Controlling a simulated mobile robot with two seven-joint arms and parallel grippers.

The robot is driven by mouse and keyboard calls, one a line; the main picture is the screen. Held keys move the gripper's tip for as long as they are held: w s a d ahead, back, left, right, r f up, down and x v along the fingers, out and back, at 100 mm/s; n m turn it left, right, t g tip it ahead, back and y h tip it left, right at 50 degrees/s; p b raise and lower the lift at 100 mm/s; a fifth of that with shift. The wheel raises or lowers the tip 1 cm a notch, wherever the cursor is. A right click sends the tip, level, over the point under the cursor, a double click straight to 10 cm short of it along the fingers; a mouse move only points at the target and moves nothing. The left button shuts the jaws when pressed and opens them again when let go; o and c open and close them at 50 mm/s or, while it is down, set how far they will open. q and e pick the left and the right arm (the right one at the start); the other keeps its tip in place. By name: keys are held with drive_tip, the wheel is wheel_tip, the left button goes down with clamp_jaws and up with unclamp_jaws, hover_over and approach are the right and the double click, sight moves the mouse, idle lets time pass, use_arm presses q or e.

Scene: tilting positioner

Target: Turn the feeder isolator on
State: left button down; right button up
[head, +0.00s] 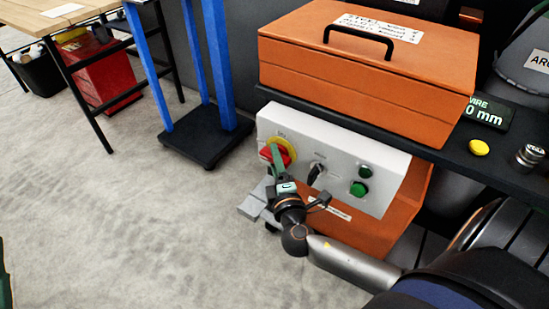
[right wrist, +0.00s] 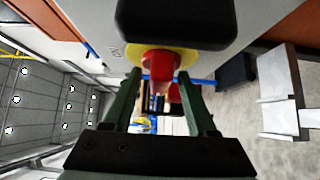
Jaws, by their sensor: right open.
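The feeder isolator is a red rotary handle (head: 283,154) on a yellow round plate, at the left end of a white control panel (head: 335,145). My right gripper (head: 273,156) is at the handle, its green fingers partly covering it. In the right wrist view the red handle (right wrist: 159,65) shows between the tips of my open right gripper (right wrist: 160,78), with a finger on each side. I cannot tell whether the fingers touch it. A dark green sliver at the head view's left edge looks like part of my left gripper (head: 4,280); its opening does not show.
The panel also has a black selector (head: 316,172) and two green buttons (head: 360,188). An orange case (head: 355,85) stands on the dark shelf above, with a yellow button (head: 479,147) at right. A blue-legged stand (head: 205,135) is behind; the floor at left is clear.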

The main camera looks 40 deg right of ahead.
drive_tip(key=shift+w+d, duration=0.2)
drive_tip(key=shift+w, duration=0.3)
clamp_jaws()
idle(0.3)
